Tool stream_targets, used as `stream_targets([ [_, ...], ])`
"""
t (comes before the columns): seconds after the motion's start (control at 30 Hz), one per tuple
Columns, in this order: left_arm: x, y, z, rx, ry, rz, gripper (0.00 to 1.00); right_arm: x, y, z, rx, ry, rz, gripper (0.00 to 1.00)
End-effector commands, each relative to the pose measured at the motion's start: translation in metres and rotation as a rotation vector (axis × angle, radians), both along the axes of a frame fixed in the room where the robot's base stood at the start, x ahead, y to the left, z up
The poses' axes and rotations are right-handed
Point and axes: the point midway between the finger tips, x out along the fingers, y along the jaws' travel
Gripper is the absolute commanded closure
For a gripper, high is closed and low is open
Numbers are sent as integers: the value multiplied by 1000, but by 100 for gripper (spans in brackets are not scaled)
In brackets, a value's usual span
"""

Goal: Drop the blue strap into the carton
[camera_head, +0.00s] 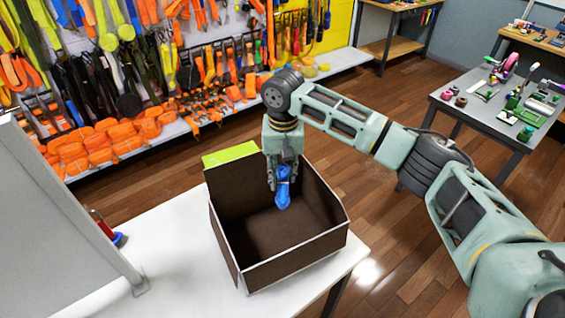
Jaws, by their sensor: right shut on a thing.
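The blue strap (283,190) is a small bright blue bundle. My right gripper (284,168) is shut on it and points down, holding the strap over the open top of the carton. The carton (296,257) is a dark brown open box with pale edges, standing on the white table (185,270). Its visible floor is bare. The strap hangs in front of the carton's back inner wall; I cannot tell exactly how far below the rim it is. My left gripper is not in view.
A grey panel (60,215) stands on the table at the left, with a red and blue object (108,230) beside it. A lime-green piece (230,154) is at the carton's back edge. The strap wall (120,70) is behind. A cluttered grey table (490,105) stands at right.

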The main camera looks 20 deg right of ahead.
Motion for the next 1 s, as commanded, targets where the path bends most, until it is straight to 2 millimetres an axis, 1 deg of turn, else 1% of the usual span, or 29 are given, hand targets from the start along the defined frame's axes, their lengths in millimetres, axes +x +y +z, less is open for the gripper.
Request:
stream_targets([
  [0.1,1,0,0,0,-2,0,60,0,0,-10,0,0,-1,100],
  [0.2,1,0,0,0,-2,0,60,0,0,-15,0,0,-1,100],
  [0.5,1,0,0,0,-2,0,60,0,0,-17,1,-1,0,100],
  [0.53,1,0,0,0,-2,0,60,0,0,-17,1,-1,0,73],
  [0.77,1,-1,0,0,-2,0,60,0,0,-17,1,-1,0,53],
  [1.0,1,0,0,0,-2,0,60,0,0,-18,0,0,0,52],
])
